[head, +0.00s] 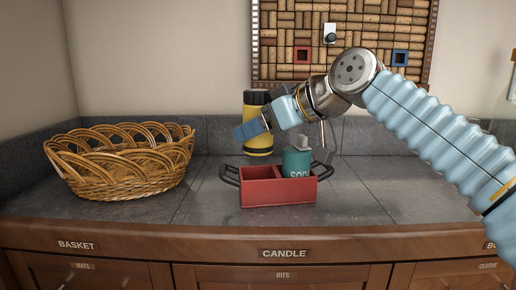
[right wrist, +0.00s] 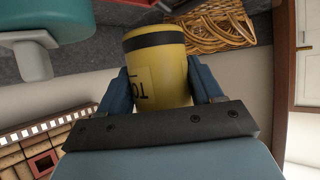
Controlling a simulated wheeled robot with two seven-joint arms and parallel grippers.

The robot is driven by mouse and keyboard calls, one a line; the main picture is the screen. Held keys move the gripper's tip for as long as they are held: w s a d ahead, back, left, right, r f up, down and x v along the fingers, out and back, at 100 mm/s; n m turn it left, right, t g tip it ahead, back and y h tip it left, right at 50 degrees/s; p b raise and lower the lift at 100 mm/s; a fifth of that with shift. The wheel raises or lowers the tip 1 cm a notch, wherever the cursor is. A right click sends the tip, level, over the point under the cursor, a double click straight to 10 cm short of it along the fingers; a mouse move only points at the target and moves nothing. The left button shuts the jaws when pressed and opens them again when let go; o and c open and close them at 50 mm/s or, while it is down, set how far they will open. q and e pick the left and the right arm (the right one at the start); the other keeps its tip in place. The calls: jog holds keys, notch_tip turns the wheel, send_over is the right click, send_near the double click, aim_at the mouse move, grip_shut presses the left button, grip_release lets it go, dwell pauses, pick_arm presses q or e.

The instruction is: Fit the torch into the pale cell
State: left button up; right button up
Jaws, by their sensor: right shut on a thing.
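The torch (head: 259,146) is yellow with a black top and stands roughly upright. My right gripper (head: 252,128) is shut on it; in the right wrist view the jaws sit on both sides of the yellow body (right wrist: 158,75), with part of a dark label showing. In the head view the torch shows just above the left part of a red caddy (head: 268,199) with black side handles. The caddy's left cell looks empty; a teal soap bottle (head: 297,162) stands in its right part. I cannot tell which cell is pale. My left gripper is not in view.
A wicker basket (head: 122,180) stands on the grey counter (head: 360,200) at left. A cork board (head: 285,40) with small red and blue frames hangs on the wall behind. Counter right of the caddy is clear. The wooden front edge carries labels.

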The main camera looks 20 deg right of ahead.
aim_at(258, 152)
jog(key=shift+w+f+b, duration=0.15)
jog(key=shift+w+f, duration=0.05)
jog(key=shift+f, duration=0.75)
jog(key=shift+w+f+b, duration=0.15)
jog(key=shift+f, duration=0.8)
jog(key=shift+f+b, duration=0.6)
jog(key=shift+f, duration=0.05)
jog(key=o, duration=0.9)
jog(key=shift+c, duration=0.2)
